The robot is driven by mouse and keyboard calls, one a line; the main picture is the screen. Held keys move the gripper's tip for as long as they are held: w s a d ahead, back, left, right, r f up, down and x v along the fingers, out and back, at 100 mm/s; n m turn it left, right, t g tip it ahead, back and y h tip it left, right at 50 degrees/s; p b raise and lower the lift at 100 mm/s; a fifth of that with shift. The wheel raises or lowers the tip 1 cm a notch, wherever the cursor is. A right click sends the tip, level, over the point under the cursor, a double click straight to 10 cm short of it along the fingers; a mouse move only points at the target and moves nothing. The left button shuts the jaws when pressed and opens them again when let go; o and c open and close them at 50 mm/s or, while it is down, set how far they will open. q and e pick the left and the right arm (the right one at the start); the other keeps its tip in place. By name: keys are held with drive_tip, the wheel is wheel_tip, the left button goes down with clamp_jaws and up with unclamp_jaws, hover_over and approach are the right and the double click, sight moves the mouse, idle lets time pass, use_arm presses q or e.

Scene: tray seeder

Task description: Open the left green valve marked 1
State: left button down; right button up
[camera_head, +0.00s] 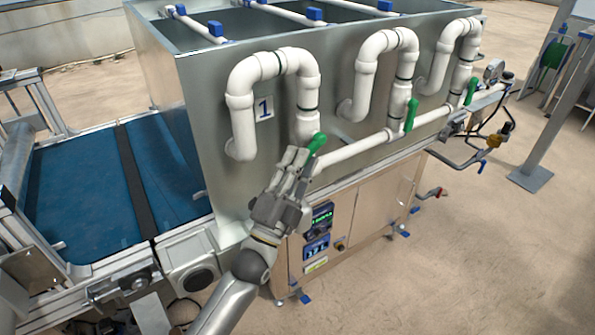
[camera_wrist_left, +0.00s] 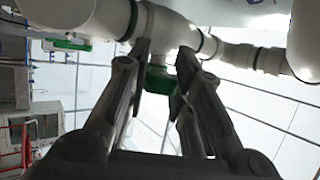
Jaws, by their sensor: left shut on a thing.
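The left green valve handle (camera_head: 317,142) sits on the white pipe below the bent pipe beside the label 1 (camera_head: 264,108). My left gripper (camera_head: 298,158) is at this handle, its fingers reaching up from below. In the left wrist view the green handle (camera_wrist_left: 159,80) lies between the two fingertips, just under the white pipe, and the gripper is shut on it. The fingers hide part of the handle. My right gripper is not in view.
Two more green valve handles, a middle one (camera_head: 411,114) and a right one (camera_head: 471,91), sit along the same white pipe. A metal tank (camera_head: 200,85) stands behind the pipes. A blue conveyor belt (camera_head: 80,195) lies to the left.

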use_arm(q)
drive_tip(key=shift+f, duration=0.1)
idle(0.3)
drive_tip(key=c, duration=1.3)
unclamp_jaws()
drive_tip(key=shift+o, duration=0.2)
drive_tip(key=v, duration=1.2)
drive_tip(key=shift+w+f, duration=0.1)
